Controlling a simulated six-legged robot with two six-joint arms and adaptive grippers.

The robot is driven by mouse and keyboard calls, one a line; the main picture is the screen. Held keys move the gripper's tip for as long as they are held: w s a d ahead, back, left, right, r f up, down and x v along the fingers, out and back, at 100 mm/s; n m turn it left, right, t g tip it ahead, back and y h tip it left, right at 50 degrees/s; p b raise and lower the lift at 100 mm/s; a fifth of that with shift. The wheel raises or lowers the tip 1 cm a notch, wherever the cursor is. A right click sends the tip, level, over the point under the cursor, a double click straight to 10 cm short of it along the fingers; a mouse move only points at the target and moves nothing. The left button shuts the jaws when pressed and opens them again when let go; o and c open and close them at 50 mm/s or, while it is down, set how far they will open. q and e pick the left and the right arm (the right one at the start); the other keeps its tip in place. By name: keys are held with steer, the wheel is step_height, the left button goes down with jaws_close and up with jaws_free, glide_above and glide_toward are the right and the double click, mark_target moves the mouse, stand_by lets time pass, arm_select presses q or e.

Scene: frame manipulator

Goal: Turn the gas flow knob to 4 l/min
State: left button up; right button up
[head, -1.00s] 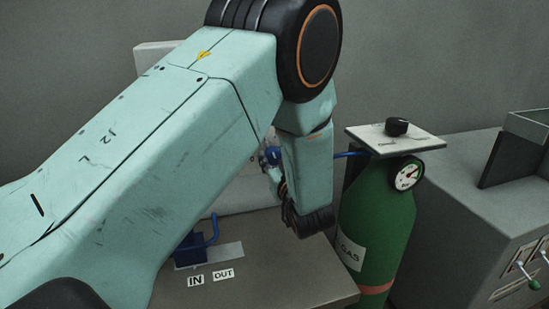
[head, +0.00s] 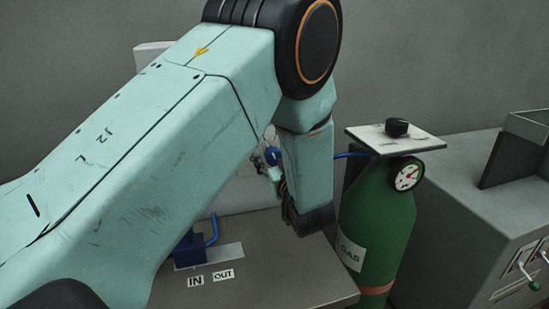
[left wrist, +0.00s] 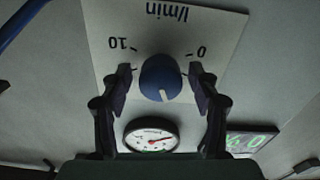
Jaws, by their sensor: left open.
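The gas flow knob (left wrist: 160,74) is a round blue knob on a pale panel (left wrist: 215,30) marked "l/min". In the left wrist view the panel appears upside down, with 10 at left and 0 at right. A white mark on the knob points toward the bottom of the picture. My left gripper (left wrist: 161,80) is open, with one finger on each side of the knob and a small gap showing on both sides. In the head view my left arm hides most of the panel; a small blue round part (head: 272,156) shows beside the wrist. My right gripper is not in view.
A round gauge (left wrist: 151,136) and a lit green display (left wrist: 252,143) sit near the knob. A green gas bottle (head: 372,222) stands right of my wrist, with a black knob (head: 397,127) on the plate above. IN and OUT labels mark the bench (head: 280,275). A grey cabinet (head: 450,220) stands at right.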

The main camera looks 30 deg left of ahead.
mark_target(275, 150)
arm_select(q)
step_height(275, 150, up, 10)
steer(key=shift+f, duration=0.15)
steer(key=shift+d+f, duration=0.1)
stand_by(0.7)
